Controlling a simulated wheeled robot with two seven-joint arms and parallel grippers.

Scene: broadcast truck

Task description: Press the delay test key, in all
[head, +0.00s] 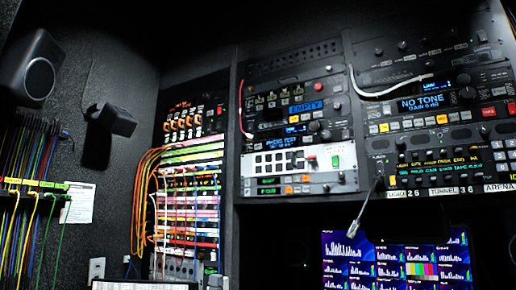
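No key label reading "delay test" is legible at this size, so I cannot tell which key it is. The middle rack holds a unit with a blue display reading "EMPTY" (306,107). Below it is a smaller lit display (284,142) whose text is too small to read surely. Under that is a white-faced panel (345,157) with dark square keys. The right rack has a display reading "NO TONE" (422,103) above a row of white, orange and yellow keys. Neither of my grippers shows in the head view.
A patch bay with orange, green and pink cables (190,200) stands left of the racks. Black speakers (38,75) hang on the left wall. A loose cable with a metal plug (353,228) hangs before the right rack. A monitor (395,262) is lit below.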

